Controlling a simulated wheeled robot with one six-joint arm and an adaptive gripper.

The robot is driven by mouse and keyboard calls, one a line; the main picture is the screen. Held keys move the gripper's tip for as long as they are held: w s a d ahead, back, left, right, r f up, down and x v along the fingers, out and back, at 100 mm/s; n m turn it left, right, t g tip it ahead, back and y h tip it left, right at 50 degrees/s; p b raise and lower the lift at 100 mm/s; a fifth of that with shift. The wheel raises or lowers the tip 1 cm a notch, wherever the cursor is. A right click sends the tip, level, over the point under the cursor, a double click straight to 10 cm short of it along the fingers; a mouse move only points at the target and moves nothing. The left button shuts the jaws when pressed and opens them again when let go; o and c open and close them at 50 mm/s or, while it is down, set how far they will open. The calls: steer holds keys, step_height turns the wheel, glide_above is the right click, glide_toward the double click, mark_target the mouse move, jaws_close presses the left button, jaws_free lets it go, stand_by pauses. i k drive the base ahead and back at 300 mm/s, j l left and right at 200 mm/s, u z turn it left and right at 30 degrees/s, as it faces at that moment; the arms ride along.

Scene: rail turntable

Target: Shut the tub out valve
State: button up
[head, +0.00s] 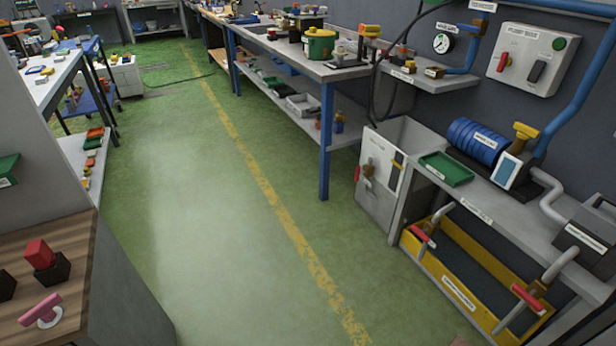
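A yellow tub (449,298) stands low at the right, under the grey bench. Two pipes with red-handled valves are at it: one valve (424,236) at its left end and one valve (528,298) at its right front. The labels are too small to read, so I cannot tell which is the tub out valve. Both red handles lie slantwise; I cannot tell whether either valve is open or shut. My gripper is not in view.
A grey basin (380,180) with a small handle on its front stands left of the tub. A blue pump (478,142) and green tray (446,168) sit on the bench above. A wooden-topped cabinet (50,290) is at near left. The green floor between is clear.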

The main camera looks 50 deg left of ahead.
mark_target(357, 172)
steer(key=u, duration=1.4)
steer(key=i+j, duration=0.3)
steer(key=i, duration=0.25)
steer(key=i+j, duration=0.25)
steer(key=i, duration=0.3)
steer(key=i+j+z, duration=0.1)
steer(key=i+j, duration=0.2)
steer(key=i, duration=0.3)
steer(key=i+j, duration=0.3)
steer(key=i, duration=0.25)
steer(key=i+j+z, duration=0.1)
steer(key=i+j, duration=0.2)
steer(key=i, duration=0.25)
